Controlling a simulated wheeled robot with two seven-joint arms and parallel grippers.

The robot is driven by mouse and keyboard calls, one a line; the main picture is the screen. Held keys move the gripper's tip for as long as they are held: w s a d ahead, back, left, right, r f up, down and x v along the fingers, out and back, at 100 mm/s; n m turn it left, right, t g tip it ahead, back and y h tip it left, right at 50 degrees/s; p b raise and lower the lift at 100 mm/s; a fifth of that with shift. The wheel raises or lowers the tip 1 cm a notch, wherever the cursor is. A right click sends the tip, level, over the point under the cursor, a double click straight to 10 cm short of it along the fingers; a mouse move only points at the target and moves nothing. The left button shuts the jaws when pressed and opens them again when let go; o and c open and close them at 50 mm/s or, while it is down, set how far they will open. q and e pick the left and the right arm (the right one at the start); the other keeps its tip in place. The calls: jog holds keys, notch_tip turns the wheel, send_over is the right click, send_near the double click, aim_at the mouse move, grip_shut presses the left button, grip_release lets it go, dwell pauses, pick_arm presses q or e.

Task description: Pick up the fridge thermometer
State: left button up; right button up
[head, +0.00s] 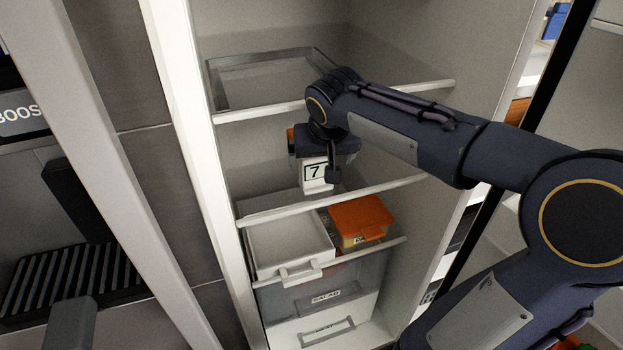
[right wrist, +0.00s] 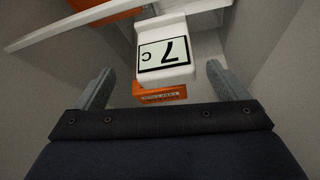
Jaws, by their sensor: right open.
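The fridge thermometer (head: 316,172) is a small white block with a display reading 7. It stands on a middle shelf of the fridge, partly covered by my right gripper (head: 319,163) in the head view. In the right wrist view the thermometer (right wrist: 164,47) appears upside down, with "7 C" on its face. My right gripper (right wrist: 160,70) is open, one finger on each side of the thermometer, with visible gaps between them. I cannot tell how deep the fingers reach around it.
A small orange box (right wrist: 160,96) with a label is close to the thermometer. Below are a white bin (head: 287,247) and an orange-lidded container (head: 360,217). A grey tray (head: 265,82) is on the shelf above. Shelf edges (head: 335,200) and side walls bound the space.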

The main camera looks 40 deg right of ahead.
aim_at(317, 167)
jog(key=x, duration=0.2)
jog(key=a+x, duration=0.1)
jog(key=x, duration=0.1)
jog(key=shift+w+d+f, duration=0.1)
jog(key=shift+f, duration=0.4)
jog(key=shift+w+d+f, duration=0.15)
jog(key=shift+w+f, duration=0.1)
jog(key=shift+f, duration=0.2)
jog(key=c, duration=1.1)
jog(key=shift+r, duration=0.1)
